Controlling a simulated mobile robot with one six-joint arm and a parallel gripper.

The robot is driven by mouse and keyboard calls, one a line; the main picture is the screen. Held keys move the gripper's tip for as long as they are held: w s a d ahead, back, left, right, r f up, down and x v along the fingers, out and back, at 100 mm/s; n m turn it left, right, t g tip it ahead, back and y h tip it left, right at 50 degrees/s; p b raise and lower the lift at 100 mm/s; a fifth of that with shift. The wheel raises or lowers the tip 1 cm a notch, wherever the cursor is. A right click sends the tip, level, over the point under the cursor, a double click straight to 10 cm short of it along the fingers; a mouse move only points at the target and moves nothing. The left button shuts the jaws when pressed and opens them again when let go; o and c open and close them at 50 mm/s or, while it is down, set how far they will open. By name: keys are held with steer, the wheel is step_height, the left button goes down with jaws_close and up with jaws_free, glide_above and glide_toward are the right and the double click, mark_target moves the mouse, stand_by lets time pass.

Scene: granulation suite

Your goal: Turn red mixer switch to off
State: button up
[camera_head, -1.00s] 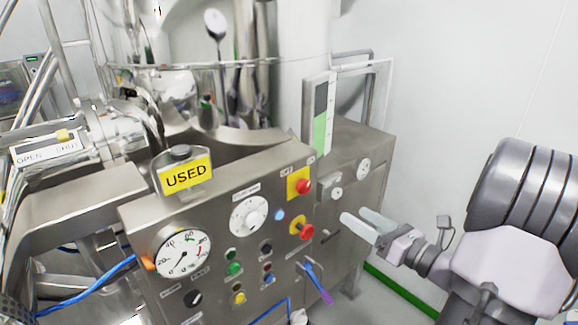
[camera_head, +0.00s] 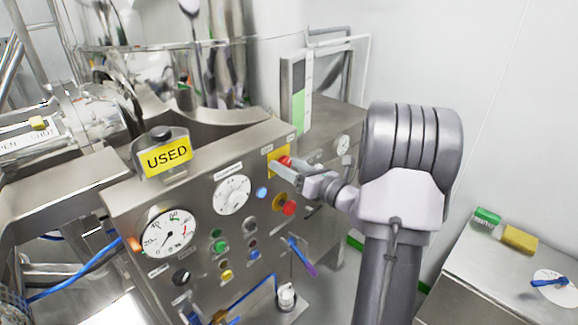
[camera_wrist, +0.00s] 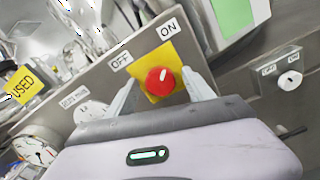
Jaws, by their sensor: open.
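The red switch (camera_wrist: 160,81) sits on a yellow plate in the wrist view, with an OFF label (camera_wrist: 120,62) at upper left and an ON label (camera_wrist: 168,29) above. A small white mark on the knob appears to point up toward ON. In the head view the red switch (camera_head: 285,161) is at the panel's upper right, partly covered by my fingers. My gripper (camera_wrist: 160,94) is open, one finger on each side of the knob; it also shows in the head view (camera_head: 282,167). I cannot tell whether the fingers touch the knob.
A second red knob (camera_head: 289,208) on yellow sits just below. The panel also carries a round gauge (camera_head: 168,235), a white dial (camera_head: 232,195) and several buttons. A yellow USED sign (camera_head: 166,157) stands on top. A side table (camera_head: 480,275) is at lower right.

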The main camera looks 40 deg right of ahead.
jaws_close()
steer(key=shift+f+b, duration=0.1)
steer(key=shift+b, duration=0.2)
steer(key=n+b, duration=1.7)
steer(key=b, duration=0.8)
steer(key=shift+f, duration=0.15)
steer(key=shift+n+b, duration=0.4)
steer(key=shift+b, duration=0.1)
steer(key=shift+r, duration=0.2)
